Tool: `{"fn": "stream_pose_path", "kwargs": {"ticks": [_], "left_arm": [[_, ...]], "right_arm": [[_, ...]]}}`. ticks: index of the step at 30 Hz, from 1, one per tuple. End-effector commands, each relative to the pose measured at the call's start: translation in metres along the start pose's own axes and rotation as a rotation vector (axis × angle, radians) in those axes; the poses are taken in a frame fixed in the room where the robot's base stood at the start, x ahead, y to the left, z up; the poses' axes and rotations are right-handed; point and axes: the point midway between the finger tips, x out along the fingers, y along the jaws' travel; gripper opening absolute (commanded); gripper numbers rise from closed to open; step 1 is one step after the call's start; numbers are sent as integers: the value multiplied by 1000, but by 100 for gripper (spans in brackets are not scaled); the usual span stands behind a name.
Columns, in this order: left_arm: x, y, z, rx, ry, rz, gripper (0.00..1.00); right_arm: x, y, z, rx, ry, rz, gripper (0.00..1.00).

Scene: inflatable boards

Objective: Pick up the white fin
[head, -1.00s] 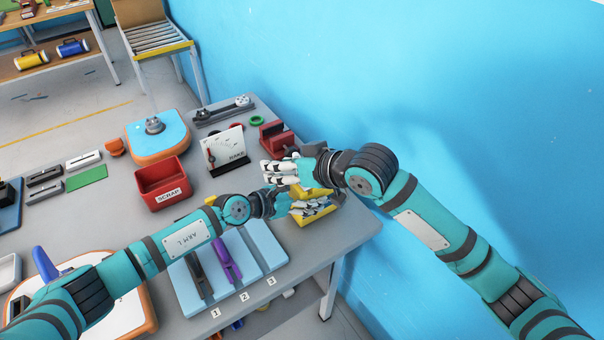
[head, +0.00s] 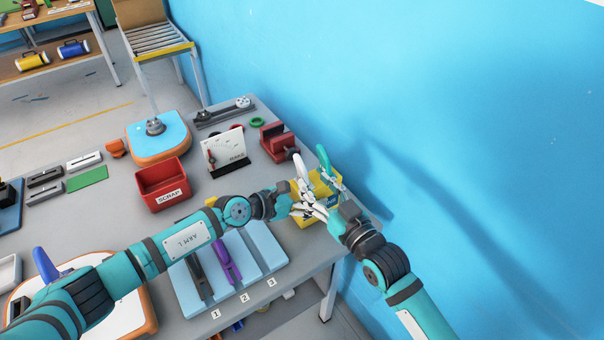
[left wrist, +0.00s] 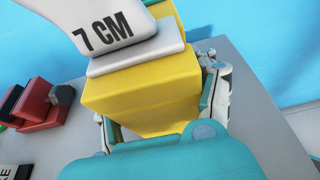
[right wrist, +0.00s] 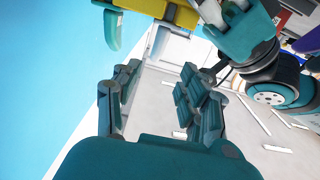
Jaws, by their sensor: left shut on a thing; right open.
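The white fin (left wrist: 110,25), marked "7 CM", stands on a pale base on top of a yellow block (left wrist: 140,95) in the left wrist view. In the head view the white fin (head: 300,167) rises at the left of the yellow block (head: 328,180). My left gripper (head: 308,208) is shut around the yellow block, its fingers on either side, below the fin. My right gripper (head: 336,190) is open beside the block's right side, partly overlapping it. In the right wrist view its fingers (right wrist: 158,85) are apart with nothing between them.
A teal curved piece (head: 323,157) stands by the yellow block. A red vise (head: 279,142), a white board (head: 224,150) and a red scrap bin (head: 163,184) stand on the bench. A blue wall (head: 450,110) is close at right.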

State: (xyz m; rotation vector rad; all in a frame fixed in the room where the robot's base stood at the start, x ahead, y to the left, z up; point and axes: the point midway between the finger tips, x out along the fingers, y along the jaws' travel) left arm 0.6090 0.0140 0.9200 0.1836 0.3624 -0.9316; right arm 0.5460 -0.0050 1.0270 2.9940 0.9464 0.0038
Motion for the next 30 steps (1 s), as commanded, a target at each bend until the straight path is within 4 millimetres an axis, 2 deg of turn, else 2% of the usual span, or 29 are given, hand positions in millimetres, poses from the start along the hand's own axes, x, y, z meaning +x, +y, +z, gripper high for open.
{"fn": "stream_pose_path", "kwargs": {"ticks": [3,8,18,26,30], "left_arm": [[0,0,-3,-1,5,-1,26],[0,0,-3,-1,5,0,26],[0,0,-3,-1,5,0,26],[0,1,-3,-1,6,1,26],[0,1,-3,-1,6,1,26]], "right_arm": [[16,0,0,0,1,-1,42],[26,1,0,0,0,-1,42],[70,6,3,2,-1,-2,42],[73,6,3,2,-1,-2,42],[73,6,3,2,-1,-2,27]]}}
